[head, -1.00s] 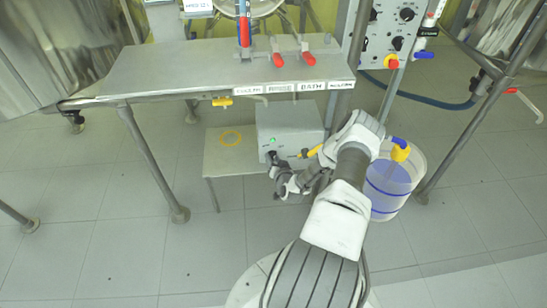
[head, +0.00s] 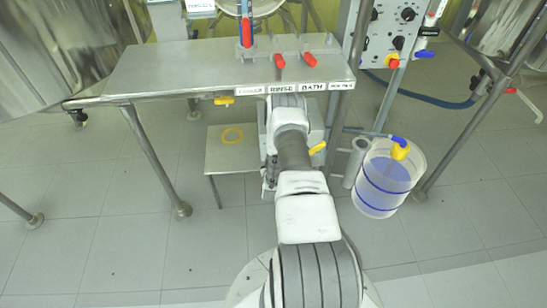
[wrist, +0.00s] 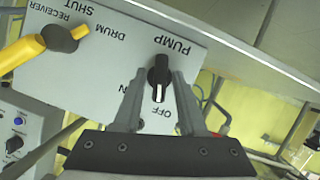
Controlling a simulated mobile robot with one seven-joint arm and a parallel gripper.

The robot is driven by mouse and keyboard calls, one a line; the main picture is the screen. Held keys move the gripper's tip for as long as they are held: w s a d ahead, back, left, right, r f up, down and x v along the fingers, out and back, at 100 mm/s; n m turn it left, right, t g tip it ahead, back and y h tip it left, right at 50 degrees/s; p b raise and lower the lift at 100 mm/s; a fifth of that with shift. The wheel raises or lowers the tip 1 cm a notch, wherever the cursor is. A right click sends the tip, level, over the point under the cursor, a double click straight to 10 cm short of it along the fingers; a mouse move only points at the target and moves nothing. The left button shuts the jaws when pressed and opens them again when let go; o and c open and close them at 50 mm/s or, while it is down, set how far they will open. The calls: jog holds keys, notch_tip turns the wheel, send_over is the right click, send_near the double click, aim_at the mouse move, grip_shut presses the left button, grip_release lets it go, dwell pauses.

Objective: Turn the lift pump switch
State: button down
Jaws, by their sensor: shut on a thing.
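The lift pump switch is a black knob (wrist: 158,76) with a white mark, on a grey panel (wrist: 95,70) lettered PUMP, ON and OFF. The lettering appears inverted in the wrist view. The mark is at the knob's lower end in the picture, toward OFF. My gripper (wrist: 157,92) has one finger on each side of the knob and is shut on it. In the head view my arm hides the knob, the gripper and most of the grey pump box (head: 317,118) under the bench.
A yellow valve handle (wrist: 22,52) is on the same panel, beside the lettering SHUT, DRUM and RECEIVER. The steel bench (head: 170,70) is above the box. A clear bucket (head: 388,185) with blue bands stands on the right. A low stand (head: 230,157) is on the left.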

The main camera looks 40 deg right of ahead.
jog(key=shift+w, duration=0.1)
dwell(0.3)
jog(key=c, duration=0.8)
grip_release()
jog(key=p+v, duration=0.5)
jog(key=v, duration=1.2)
jog(key=shift+a+p, duration=0.3)
jog(key=shift+s, duration=0.2)
